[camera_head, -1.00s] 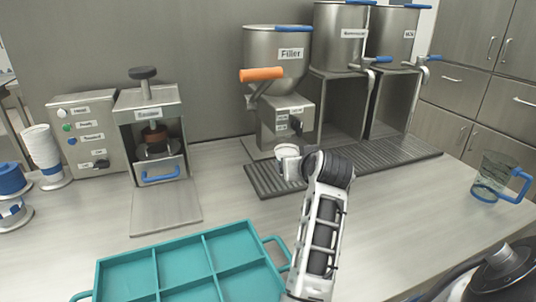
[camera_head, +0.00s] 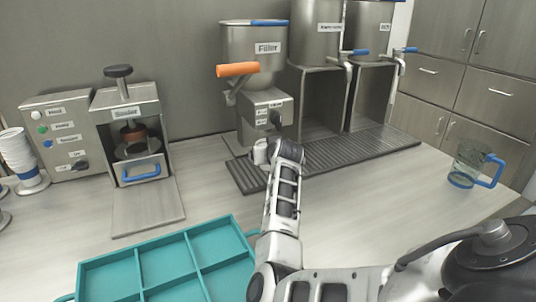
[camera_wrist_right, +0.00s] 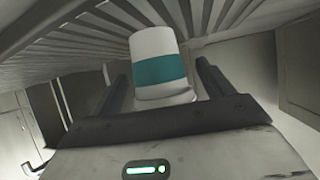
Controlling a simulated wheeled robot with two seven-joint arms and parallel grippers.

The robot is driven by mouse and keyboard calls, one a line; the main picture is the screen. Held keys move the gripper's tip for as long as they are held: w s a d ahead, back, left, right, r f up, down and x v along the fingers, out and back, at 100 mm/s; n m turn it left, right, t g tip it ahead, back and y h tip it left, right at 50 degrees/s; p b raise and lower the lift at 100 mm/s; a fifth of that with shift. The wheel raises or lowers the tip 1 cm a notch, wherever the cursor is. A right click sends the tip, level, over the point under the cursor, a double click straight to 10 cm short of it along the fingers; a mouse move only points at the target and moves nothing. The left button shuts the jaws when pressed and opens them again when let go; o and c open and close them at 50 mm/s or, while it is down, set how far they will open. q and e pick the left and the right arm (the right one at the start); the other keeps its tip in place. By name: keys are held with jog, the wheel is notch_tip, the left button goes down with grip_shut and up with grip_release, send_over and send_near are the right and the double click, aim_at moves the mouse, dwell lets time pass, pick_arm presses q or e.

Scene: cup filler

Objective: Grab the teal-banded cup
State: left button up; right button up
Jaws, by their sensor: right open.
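The teal-banded cup (camera_wrist_right: 158,64) is white with a teal band and shows in the right wrist view on the slatted grate. It stands between the two fingers of my right gripper (camera_wrist_right: 160,84), which is open, with a gap visible beside the cup. In the head view the cup (camera_head: 260,150) is a small white shape at the foot of the filler (camera_head: 254,60), mostly hidden by my right arm and gripper (camera_head: 268,152). My left gripper does not show.
The grate (camera_head: 350,148) runs right below the dispensers. A teal divided tray (camera_head: 165,262) lies at the front. The sealer (camera_head: 130,135) and a stack of cups (camera_head: 20,155) stand at the left. A pitcher with a blue handle (camera_head: 468,165) stands at the right.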

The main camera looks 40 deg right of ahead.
jog(key=shift+x, duration=0.8)
jog(key=shift+s, duration=0.1)
jog(key=shift+c, duration=0.3)
jog(key=c, duration=1.1)
jog(key=shift+r, duration=0.1)
